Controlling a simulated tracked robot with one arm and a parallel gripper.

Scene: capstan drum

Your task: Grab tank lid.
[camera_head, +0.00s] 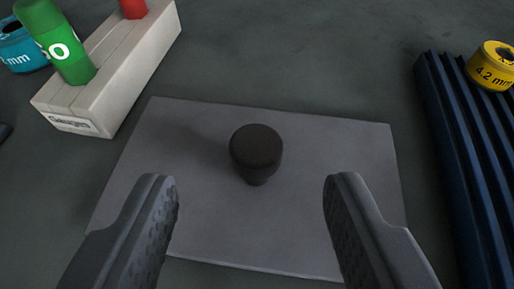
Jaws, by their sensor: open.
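A dark, round-topped knob (256,151), which looks like the grip of the tank lid, stands in the middle of a flat grey square plate (330,150). My gripper (248,190) is open and empty. Its two fingers show at the lower left and lower right, with the knob between and a little beyond their tips. Neither finger touches the knob.
A pale block (130,65) at the upper left holds a green cylinder (60,45) and a red one (133,8). A teal ring (22,48) lies beside it. A dark blue ribbed rack (465,150) with a yellow ring (493,66) stands at the right.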

